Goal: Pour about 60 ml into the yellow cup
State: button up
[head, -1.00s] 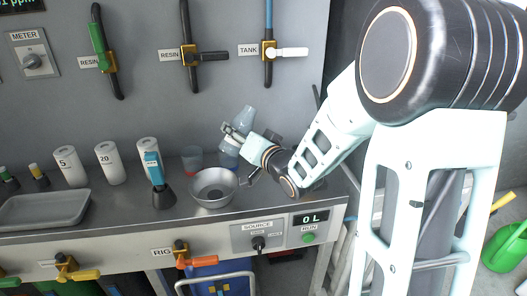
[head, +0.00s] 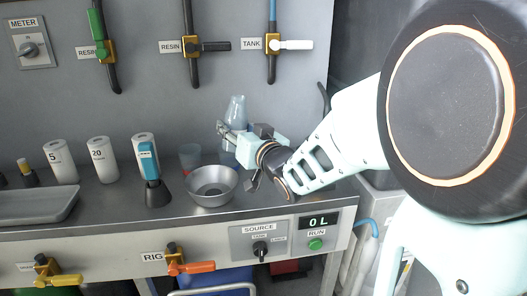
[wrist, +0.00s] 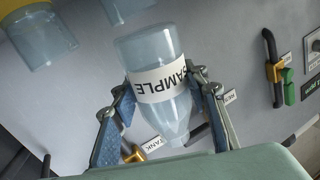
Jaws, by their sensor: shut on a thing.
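My gripper (wrist: 165,100) is shut on a clear bottle labelled SAMPLE (wrist: 160,85). Its label reads upside down in the wrist view, where the picture is turned over. In the head view the bottle (head: 237,108) stands nearly upright above the bench, narrow end up, with my gripper (head: 232,135) at its lower part. A clear cup with a yellow band (wrist: 45,38) shows at the upper left of the wrist view, apart from the bottle. I cannot pick out the yellow cup in the head view. The liquid level in the bottle is unclear.
A cup with a reddish base (head: 190,158) stands left of my gripper, behind a metal bowl (head: 211,186). A blue-topped tool in a black stand (head: 152,180), white containers (head: 103,160) and a grey tray (head: 35,205) stand further left. Valves line the wall behind.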

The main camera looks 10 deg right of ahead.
jog(key=shift+a+f+n+b, duration=0.1)
jog(key=shift+f+n+b, duration=0.1)
jog(key=shift+n+b, duration=0.35)
jog(key=shift+r+n+p, duration=0.1)
jog(key=shift+n+p, duration=0.25)
jog(key=shift+s, duration=0.1)
